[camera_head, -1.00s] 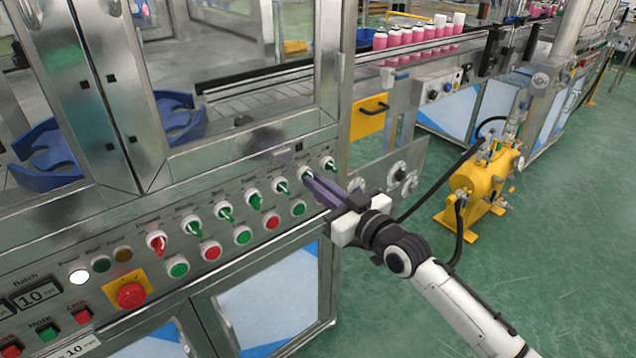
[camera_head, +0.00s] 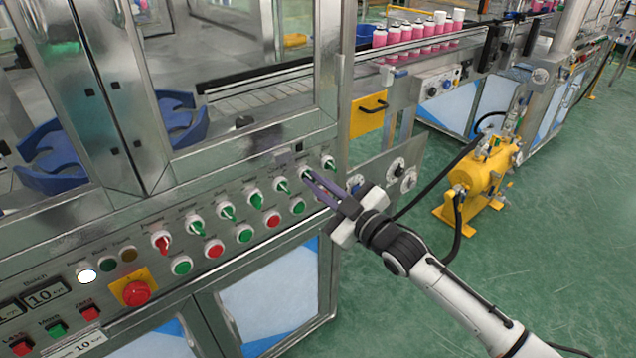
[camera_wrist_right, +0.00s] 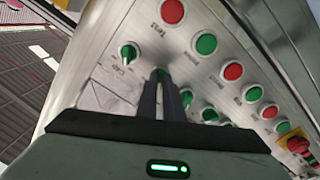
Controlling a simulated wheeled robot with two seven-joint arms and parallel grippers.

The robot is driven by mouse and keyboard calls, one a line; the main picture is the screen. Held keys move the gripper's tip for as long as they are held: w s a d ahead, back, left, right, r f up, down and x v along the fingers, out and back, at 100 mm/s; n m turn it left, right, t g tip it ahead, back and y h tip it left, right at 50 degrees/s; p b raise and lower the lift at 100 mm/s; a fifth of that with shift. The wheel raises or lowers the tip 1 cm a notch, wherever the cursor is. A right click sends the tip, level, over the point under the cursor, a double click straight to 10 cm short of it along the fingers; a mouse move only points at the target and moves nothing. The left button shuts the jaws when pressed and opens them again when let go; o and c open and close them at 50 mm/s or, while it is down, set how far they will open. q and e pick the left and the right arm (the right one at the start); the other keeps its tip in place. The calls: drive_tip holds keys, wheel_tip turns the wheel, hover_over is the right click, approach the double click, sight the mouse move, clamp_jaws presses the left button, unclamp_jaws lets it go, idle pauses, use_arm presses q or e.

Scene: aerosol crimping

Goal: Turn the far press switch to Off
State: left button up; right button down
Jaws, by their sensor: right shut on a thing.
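The press panel (camera_head: 110,232) carries a row of turn switches. My right gripper (camera_head: 311,180) reaches in from the right, its two dark fingers shut on the second switch from the far end (camera_head: 306,171). The fingers and this switch's mostly hidden knob meet in the right wrist view (camera_wrist_right: 163,78), so its exact angle cannot be told. The last green switch (camera_head: 328,162) stands free just beyond; it also shows in the right wrist view (camera_wrist_right: 128,52), beside the label "Cap". My left gripper is not in view.
Green and red push buttons (camera_head: 272,219) sit just below the switches. A red emergency stop (camera_head: 135,292) is on a yellow plate at the near left. A yellow pump (camera_head: 485,175) stands on the open green floor at right. Pink cans (camera_head: 410,35) line the conveyor behind.

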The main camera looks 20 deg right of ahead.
drive_tip(key=c, duration=1.9)
unclamp_jaws()
drive_tip(key=v, duration=1)
drive_tip(key=shift+s, duration=0.15)
drive_tip(key=s+a+f+m+g+h, duration=0.1)
drive_tip(key=s+a+f+m+g, duration=0.2)
drive_tip(key=s+f, duration=0.9)
drive_tip(key=s+a+f+m+g+h, duration=0.2)
drive_tip(key=s+f+m+g, duration=0.3)
drive_tip(key=s+f, duration=0.7)
wheel_tip(320, 180, down, 2)
drive_tip(key=shift+s+a+h, duration=0.2)
drive_tip(key=shift+a+h, duration=0.1)
drive_tip(key=shift+a, duration=0.35)
